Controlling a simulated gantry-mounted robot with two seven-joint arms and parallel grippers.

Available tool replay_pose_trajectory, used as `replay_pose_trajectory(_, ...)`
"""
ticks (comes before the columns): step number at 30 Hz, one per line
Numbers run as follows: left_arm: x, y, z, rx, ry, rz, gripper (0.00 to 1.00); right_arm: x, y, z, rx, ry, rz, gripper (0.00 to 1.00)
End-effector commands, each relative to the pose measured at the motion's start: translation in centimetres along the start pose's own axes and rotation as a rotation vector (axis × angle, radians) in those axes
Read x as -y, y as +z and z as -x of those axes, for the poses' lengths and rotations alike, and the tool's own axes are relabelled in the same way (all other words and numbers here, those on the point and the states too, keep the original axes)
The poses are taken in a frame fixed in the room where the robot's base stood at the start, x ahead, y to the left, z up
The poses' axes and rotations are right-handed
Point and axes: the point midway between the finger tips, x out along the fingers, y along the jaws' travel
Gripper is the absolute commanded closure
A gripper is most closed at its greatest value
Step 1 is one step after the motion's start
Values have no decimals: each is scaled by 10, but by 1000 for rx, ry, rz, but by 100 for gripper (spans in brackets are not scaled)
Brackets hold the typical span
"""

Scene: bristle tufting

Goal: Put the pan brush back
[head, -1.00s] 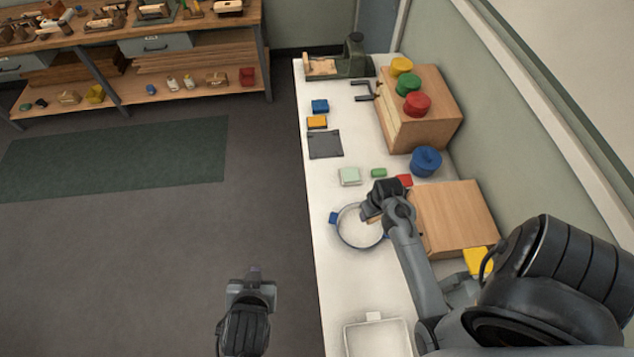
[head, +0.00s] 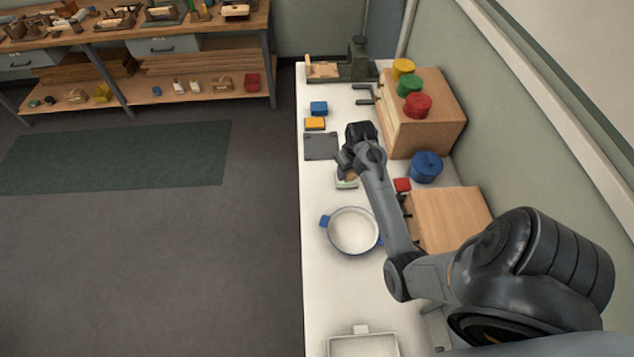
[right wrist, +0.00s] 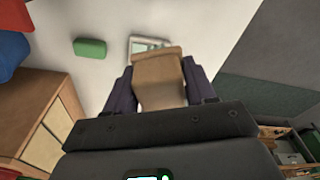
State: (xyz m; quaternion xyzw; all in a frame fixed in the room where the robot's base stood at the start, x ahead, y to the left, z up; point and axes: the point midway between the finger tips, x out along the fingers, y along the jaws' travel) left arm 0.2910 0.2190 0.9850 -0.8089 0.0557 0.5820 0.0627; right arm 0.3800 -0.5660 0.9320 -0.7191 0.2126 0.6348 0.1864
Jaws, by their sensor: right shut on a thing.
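The pan brush, a tan wooden block (right wrist: 158,82), is between the fingers of my right gripper (right wrist: 161,88) in the right wrist view. Its lower end and any bristles are hidden. In the head view my right gripper (head: 347,172) is over the bench beside the pale green square piece (head: 345,184), which it partly covers. That pale piece also shows just beyond the brush in the right wrist view (right wrist: 140,43). I cannot tell whether the brush touches anything. The white round pan with a blue rim (head: 353,231) stands nearer on the bench. My left gripper is not in view.
A dark grey square plate (head: 321,146) lies behind my right gripper. A small green block (right wrist: 90,47) lies near the pale piece. A white tray (head: 362,345) is at the front.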

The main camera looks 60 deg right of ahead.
Motion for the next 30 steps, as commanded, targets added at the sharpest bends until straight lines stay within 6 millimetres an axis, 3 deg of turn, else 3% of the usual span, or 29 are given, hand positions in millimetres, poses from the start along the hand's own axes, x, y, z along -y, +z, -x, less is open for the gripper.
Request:
replay_pose_trajectory(18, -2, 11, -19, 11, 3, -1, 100, 58, -78, -72, 0, 0, 1, 70)
replay_pose_trajectory(26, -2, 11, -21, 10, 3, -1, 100, 65, -86, -82, 0, 1, 0, 70)
replay_pose_trajectory(30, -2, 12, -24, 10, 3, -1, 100, 65, -84, -98, 2, 0, 0, 70)
